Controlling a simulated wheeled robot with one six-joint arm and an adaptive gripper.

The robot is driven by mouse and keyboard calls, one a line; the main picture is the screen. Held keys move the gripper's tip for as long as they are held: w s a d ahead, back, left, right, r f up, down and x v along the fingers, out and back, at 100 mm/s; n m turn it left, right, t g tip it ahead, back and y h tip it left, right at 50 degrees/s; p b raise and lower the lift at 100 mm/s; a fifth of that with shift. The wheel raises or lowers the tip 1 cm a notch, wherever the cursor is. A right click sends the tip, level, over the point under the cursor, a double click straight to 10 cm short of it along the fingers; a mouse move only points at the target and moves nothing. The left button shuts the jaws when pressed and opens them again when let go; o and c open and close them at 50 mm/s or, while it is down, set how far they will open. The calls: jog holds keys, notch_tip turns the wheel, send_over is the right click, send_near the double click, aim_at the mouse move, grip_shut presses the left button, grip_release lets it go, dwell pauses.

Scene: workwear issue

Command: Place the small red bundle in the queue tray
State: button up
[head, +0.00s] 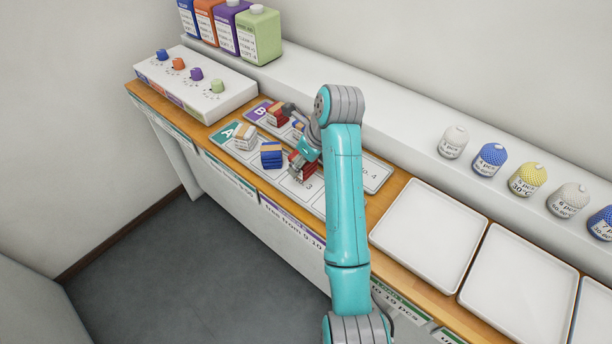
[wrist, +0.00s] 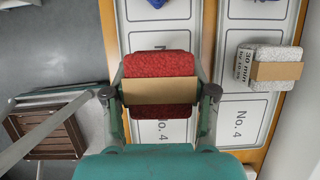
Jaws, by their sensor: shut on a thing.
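My gripper (head: 305,150) is shut on a red bundle (wrist: 160,64) with a tan band; its two fingers press the sides in the wrist view. In the head view this red bundle (head: 301,170) is partly hidden by the gripper, over the number 3 area of the numbered tray marked A (head: 225,132). I cannot tell whether it touches the tray. Another red bundle (head: 277,114) sits on the tray marked B (head: 254,112). No label in view reads queue, so I cannot tell which tray is the queue tray.
A grey speckled bundle (wrist: 277,54) lies right of my gripper in the wrist view. Empty white trays (head: 428,232) lie to the right.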

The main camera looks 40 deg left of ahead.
aim_at(303, 174)
jog(key=shift+a+f, duration=0.1)
jog(key=shift+f, duration=2.25)
jog(key=shift+f, duration=0.15)
jog(key=o, duration=1.2)
jog(key=shift+c, duration=0.2)
